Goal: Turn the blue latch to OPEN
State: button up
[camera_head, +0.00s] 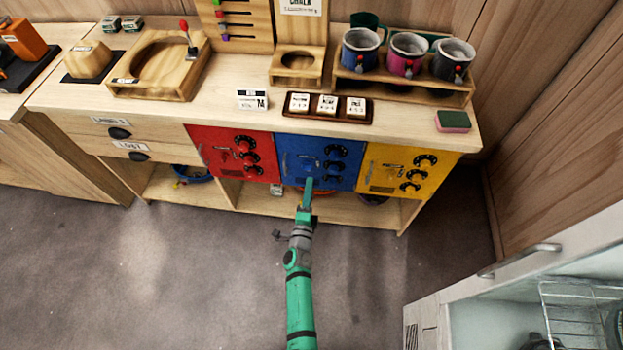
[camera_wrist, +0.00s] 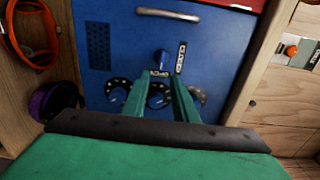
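The blue latch (camera_wrist: 163,58) is a small knob on the face of the blue door (camera_wrist: 120,25), upright in the wrist view. One small white label sits at its lower end and another, reading along its length, sits to its right; the lettering is too small to read surely. My gripper (camera_wrist: 159,80) is open, its two green fingers apart and empty, with their tips just short of the latch. In the head view my gripper (camera_head: 307,186) is in front of the blue door (camera_head: 290,142), and it partly hides the latch area.
Three dark dials with blue pointers (camera_wrist: 118,90) are on the same door, close around my fingers. A metal handle (camera_wrist: 168,14) crosses one edge. A red door (camera_head: 205,140) and a yellow door (camera_head: 377,160) flank the blue one. The floor (camera_head: 200,270) is clear.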

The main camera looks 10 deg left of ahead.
jog(key=shift+s, duration=2.8)
jog(key=s+d+r+n, duration=0.2)
jog(key=s+n, duration=0.1)
jog(key=s, duration=0.4)
jog(key=s+d+r+n+g, duration=0.1)
jog(key=s+r+n, duration=0.15)
jog(key=s, duration=0.55)
jog(key=s+d+r+n, duration=0.1)
jog(key=s+d+n, duration=0.1)
jog(key=s+n, duration=0.35)
jog(key=s+d+r+n+g, duration=0.1)
jog(key=s+d+r+n, duration=0.2)
jog(key=s+r+n, duration=0.4)
jog(key=s+r, duration=0.6)
jog(key=s, duration=0.2)
jog(key=shift+s+r+g, duration=0.15)
jog(key=shift+r+g, duration=0.15)
jog(key=shift+r, duration=0.1)
